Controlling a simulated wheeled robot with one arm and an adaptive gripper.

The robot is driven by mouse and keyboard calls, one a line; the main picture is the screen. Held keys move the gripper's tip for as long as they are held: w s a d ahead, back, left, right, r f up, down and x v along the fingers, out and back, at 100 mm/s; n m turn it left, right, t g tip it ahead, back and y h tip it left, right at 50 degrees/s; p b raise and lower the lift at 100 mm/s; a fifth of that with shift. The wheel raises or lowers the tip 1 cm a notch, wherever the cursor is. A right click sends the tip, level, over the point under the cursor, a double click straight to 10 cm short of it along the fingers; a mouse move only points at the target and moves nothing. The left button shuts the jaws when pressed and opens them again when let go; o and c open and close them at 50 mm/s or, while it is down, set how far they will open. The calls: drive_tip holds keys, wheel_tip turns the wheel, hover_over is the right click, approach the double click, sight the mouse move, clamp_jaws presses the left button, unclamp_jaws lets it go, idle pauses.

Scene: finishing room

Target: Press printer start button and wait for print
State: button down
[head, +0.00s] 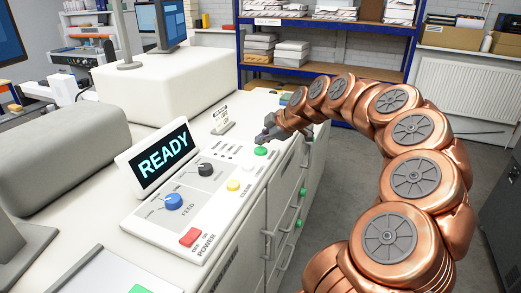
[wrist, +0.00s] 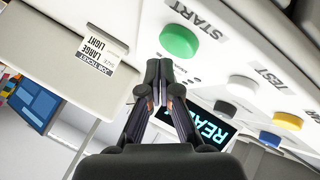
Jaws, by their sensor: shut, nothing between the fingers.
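The printer's control panel (head: 215,195) shows a red POWER switch (head: 191,237), a blue FEED knob (head: 173,201), a black knob (head: 205,169) and a yellow button (head: 233,186). The green START button (wrist: 179,40) is large in the wrist view, and it also shows in the head view (head: 261,151). The display (head: 163,157) reads READY. My gripper (wrist: 158,68) is shut and empty. In the wrist view its fingertips are just below and left of the START button, apart from it in the picture. I cannot tell whether they touch the panel.
A job ticket (wrist: 101,50) reading LARGE LIGHT stands near the panel; it shows in the head view too (head: 222,122). Blue shelving (head: 325,25) with paper stacks and a radiator (head: 466,85) stand behind. Grey floor (head: 345,165) lies right of the printer, partly behind my arm.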

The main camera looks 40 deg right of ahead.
sight(262, 150)
drive_tip(key=shift+f+b, duration=0.8)
drive_tip(key=shift+b, duration=0.55)
idle(0.8)
drive_tip(key=shift+r, duration=0.1)
idle(0.3)
drive_tip(key=shift+r, duration=0.7)
drive_tip(key=shift+r, duration=0.1)
drive_tip(key=shift+r, duration=2.4)
idle(2.2)
